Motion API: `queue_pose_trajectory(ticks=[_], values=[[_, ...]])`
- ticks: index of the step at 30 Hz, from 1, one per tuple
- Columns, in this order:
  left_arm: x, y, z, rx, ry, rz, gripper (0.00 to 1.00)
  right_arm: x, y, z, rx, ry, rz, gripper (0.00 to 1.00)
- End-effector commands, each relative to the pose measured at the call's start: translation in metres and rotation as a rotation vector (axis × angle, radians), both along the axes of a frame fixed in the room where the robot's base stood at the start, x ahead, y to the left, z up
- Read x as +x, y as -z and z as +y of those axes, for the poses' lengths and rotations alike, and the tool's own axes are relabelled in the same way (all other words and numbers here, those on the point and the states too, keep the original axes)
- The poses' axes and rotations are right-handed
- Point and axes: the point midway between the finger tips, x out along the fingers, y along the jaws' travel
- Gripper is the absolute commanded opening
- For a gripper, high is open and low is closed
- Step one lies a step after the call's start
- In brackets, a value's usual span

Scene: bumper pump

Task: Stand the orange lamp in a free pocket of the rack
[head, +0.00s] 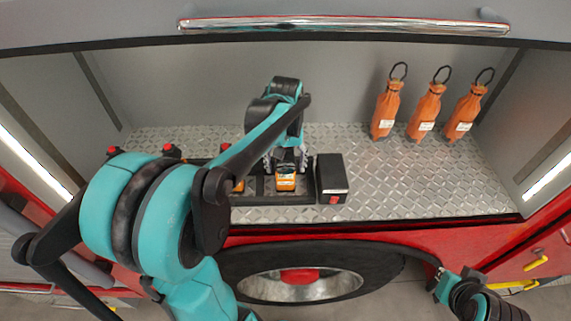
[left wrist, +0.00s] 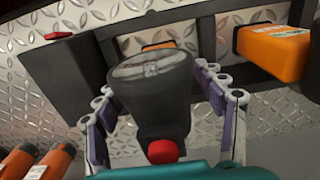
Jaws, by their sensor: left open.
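An orange lamp (head: 286,182) with a greyish top shows at the right end of the low black rack (head: 270,200). My left gripper (head: 286,160) is over it, with its fingers open. In the left wrist view a dark lamp head (left wrist: 150,90) with a round lens and a red button is between the spread fingers; a strip of orange shows behind it. I cannot tell whether the lamp sits fully down in a pocket. Another orange lamp (left wrist: 275,50) is in the rack beside it, partly hidden by my arm in the head view.
A black box (head: 331,175) with a red button stands at the rack's right end. Several orange bottle-like items (head: 424,112) with loops stand at the back right. The diamond-plate shelf (head: 400,190) is clear in its middle right. My left arm hides the rack's left part.

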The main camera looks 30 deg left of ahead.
Motion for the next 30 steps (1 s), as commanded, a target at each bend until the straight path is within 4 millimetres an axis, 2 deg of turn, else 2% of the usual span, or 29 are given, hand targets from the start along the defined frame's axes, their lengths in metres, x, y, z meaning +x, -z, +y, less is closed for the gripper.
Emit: queue_pose_trajectory(ticks=[5,12,15,30], values=[[0.000,-0.022,0.000,0.000,0.000,0.000,0.70,0.000,0.000,0.000,0.000,0.000,0.000,0.00],[0.000,-0.062,0.000,0.000,0.000,0.000,0.70,0.000,0.003,0.000,0.000,0.000,0.000,0.00],[0.000,-0.072,0.000,0.000,0.000,0.000,0.70,0.000,0.003,0.000,0.000,0.000,0.000,0.00],[0.000,-0.077,0.000,0.000,0.000,0.000,0.70,0.000,0.003,0.000,0.000,0.000,0.000,0.00]])
